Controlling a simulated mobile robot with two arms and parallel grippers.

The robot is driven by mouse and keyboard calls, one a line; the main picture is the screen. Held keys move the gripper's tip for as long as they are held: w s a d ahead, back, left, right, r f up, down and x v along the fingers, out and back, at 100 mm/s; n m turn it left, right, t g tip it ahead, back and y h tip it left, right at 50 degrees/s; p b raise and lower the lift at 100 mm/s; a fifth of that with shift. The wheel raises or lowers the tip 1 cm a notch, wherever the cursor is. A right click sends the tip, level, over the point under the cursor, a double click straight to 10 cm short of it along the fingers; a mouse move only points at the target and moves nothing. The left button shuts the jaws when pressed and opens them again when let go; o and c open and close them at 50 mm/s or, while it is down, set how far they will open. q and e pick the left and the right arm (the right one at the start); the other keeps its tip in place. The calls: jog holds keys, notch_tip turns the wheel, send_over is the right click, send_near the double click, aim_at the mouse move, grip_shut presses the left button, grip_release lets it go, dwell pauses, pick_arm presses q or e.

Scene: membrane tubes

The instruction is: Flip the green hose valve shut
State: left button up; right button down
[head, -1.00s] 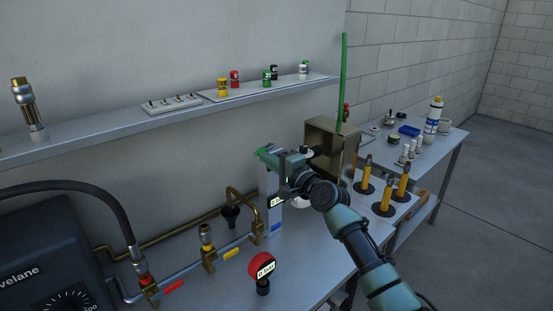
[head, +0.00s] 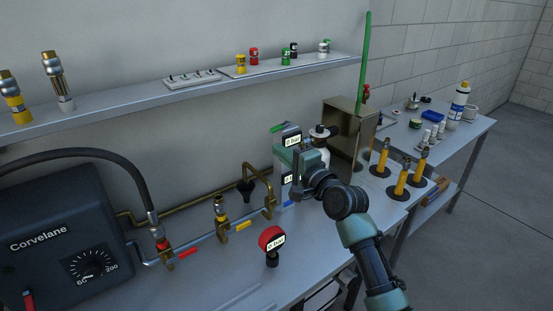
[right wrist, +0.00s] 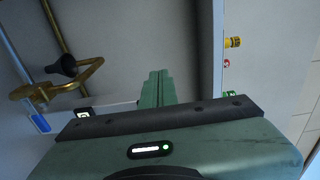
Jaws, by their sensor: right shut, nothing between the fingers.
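No clearly recognisable green hose valve shows, and the gripper hides part of the post. My left gripper is not in view.
The metal box (head: 345,130) and several orange-yellow posts (head: 382,157) stand to the right. A shelf (head: 130,104) runs above.

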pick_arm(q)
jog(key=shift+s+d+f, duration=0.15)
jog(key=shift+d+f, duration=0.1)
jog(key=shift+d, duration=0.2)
pick_arm(e)
jog(key=s, duration=0.3)
jog(key=shift+s+a+r, duration=0.1)
jog(key=shift+s+a, duration=0.05)
jog(key=shift+a, duration=0.25)
